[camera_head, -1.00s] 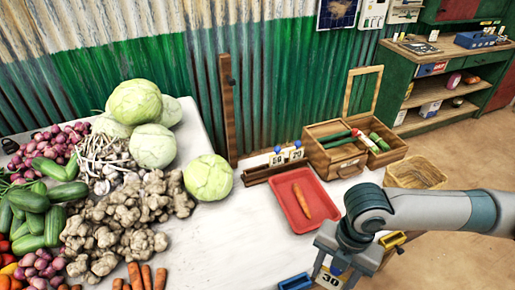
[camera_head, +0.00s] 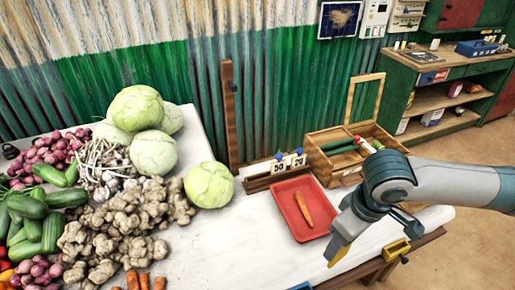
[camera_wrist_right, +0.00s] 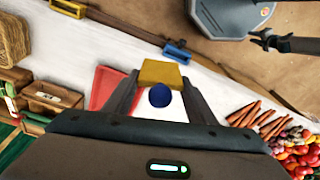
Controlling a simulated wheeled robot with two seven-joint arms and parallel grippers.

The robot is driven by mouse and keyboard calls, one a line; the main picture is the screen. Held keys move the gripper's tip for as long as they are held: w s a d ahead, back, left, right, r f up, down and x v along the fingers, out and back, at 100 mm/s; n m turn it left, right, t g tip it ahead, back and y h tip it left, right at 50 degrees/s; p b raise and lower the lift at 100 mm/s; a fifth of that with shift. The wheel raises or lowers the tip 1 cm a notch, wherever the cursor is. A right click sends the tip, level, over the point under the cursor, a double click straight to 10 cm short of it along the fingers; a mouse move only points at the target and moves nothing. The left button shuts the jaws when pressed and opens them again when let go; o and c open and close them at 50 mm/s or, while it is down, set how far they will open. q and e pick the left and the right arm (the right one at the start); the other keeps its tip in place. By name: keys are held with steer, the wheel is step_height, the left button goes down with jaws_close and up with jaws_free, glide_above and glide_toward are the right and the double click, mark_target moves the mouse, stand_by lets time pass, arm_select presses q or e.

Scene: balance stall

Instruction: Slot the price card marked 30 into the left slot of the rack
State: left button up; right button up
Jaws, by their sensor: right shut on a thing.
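My right gripper (camera_head: 340,245) hangs above the table's front part, right of and below the red tray, shut on the price card (camera_head: 338,254). In the head view the card shows as a yellow face with no number readable. In the right wrist view, a yellow plate (camera_wrist_right: 163,73) with a round blue knob (camera_wrist_right: 160,96) sits between the fingers. The wooden rack (camera_head: 257,184) stands at the back of the table, well away from the gripper. Two white cards with blue knobs stand in it, one marked 50 (camera_head: 279,167), the other (camera_head: 299,161) perhaps 20. The rack's left end looks bare.
The red tray (camera_head: 283,206) with a carrot lies between gripper and rack. A wooden box (camera_head: 330,140) with an upright frame stands right of the rack. Cabbages (camera_head: 209,185) and ginger fill the left. A yellow clamp (camera_head: 396,250) sits on the table edge.

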steer(key=shift+w+d+r+m+h, duration=0.15)
steer(key=shift+w+r+m, duration=0.2)
steer(key=shift+m, duration=0.8)
steer(key=shift+w+d+r+m+h, duration=0.1)
steer(key=shift+w+r+m, duration=0.3)
steer(key=shift+m, duration=0.8)
steer(key=shift+w+d+r+m+h, duration=0.15)
steer(key=shift+r+m, duration=0.3)
steer(key=shift+m, duration=0.7)
steer(key=shift+a, duration=0.1)
